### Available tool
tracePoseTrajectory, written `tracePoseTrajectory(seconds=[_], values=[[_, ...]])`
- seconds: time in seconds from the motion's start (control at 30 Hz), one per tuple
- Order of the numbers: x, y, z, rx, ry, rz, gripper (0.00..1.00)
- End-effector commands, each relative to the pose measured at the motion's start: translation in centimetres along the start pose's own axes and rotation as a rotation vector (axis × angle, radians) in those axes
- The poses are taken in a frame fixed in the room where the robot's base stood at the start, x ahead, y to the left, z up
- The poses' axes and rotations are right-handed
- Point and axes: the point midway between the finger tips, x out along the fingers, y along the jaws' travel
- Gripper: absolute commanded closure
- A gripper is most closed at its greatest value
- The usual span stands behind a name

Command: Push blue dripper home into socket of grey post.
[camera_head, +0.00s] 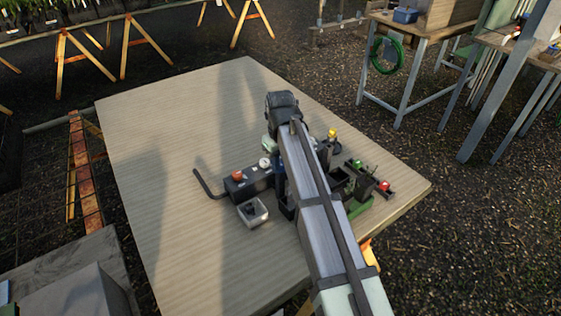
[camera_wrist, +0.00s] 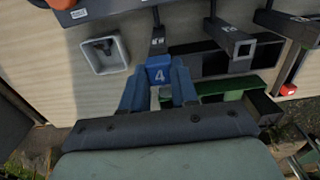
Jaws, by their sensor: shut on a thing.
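My gripper (camera_wrist: 159,84) reaches up from the bottom of the wrist view. Its two blue fingers are shut on a blue piece marked 4, which I take as the blue dripper (camera_wrist: 160,70). A dark grey post (camera_wrist: 157,42) with a small pale label stands directly beyond the dripper, in line with it. The fingers and the dripper hide where they meet, so I cannot tell how deep the dripper sits in a socket. In the head view my arm covers most of the gripper and the dripper.
A pale square tray (camera_wrist: 104,54) with a dark piece inside lies left of the gripper. Another labelled post (camera_wrist: 233,42) and a green holder (camera_wrist: 225,86) stand to the right. In the head view a dark block (camera_head: 250,183) carries orange and white knobs. The table's left side is clear.

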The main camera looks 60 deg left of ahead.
Motion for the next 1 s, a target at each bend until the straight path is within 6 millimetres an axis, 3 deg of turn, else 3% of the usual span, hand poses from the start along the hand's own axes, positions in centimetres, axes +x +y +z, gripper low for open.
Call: tracePoseTrajectory(seconds=[0.57,0.6,0.87,1.0], values=[[0.43,0.01,-0.01,0.0,0.0,0.0,1.0],[0.42,0.0,0.0,0.0,0.0,0.0,0.69],[0.42,0.0,0.0,0.0,0.0,0.0,0.44],[0.42,0.0,0.0,0.0,0.0,0.0,0.42]])
